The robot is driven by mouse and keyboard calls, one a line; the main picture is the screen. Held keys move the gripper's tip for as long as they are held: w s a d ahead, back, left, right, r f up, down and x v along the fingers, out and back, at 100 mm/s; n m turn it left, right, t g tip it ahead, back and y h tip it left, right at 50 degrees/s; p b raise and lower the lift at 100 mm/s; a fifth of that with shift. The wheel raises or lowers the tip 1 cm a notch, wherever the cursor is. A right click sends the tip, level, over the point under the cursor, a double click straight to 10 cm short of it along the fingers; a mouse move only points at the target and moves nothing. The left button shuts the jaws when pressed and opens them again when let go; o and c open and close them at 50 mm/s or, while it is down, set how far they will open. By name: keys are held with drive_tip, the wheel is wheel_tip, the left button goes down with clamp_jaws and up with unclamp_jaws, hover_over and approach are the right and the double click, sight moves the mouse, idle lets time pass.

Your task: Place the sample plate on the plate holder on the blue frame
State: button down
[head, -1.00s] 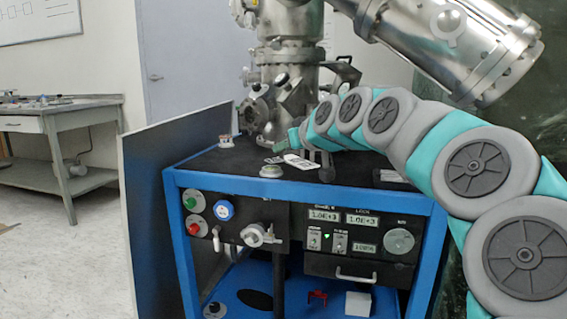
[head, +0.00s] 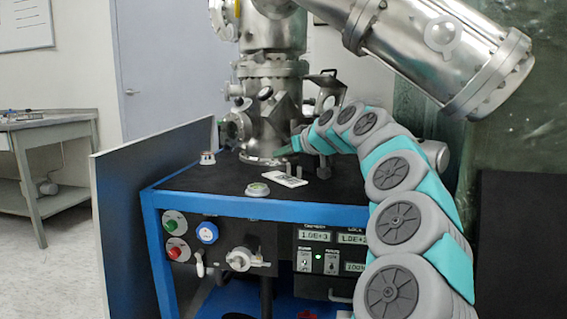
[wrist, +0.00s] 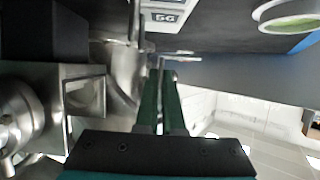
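My gripper (head: 287,151) is low over the black top of the blue frame (head: 335,211), beside the steel column's base. In the wrist view its two green fingers (wrist: 161,75) are close together with a narrow gap. A thin pale piece (wrist: 177,53) shows edge-on at the fingertips. I cannot tell whether it is the sample plate or whether it is gripped. A flat white piece with dark marks (head: 285,180) lies on the top, in front of my gripper. Small grey posts (head: 299,187) stand at it; this may be the plate holder.
The steel vacuum column (head: 270,85) rises just behind my gripper. A large steel cylinder (head: 440,50) hangs above at right.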

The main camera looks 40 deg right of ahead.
sight(284, 174)
drive_tip(key=shift+w+d, duration=1.05)
drive_tip(key=shift+f, duration=0.1)
drive_tip(key=shift+w+d+f, duration=0.1)
drive_tip(key=shift+f, duration=1.75)
drive_tip(key=shift+f, duration=0.1)
drive_tip(key=shift+f+b, duration=0.15)
drive_tip(key=shift+b, duration=0.15)
drive_tip(key=c, duration=1.1)
unclamp_jaws()
drive_tip(key=shift+o, duration=0.3)
drive_tip(key=shift+r, duration=0.2)
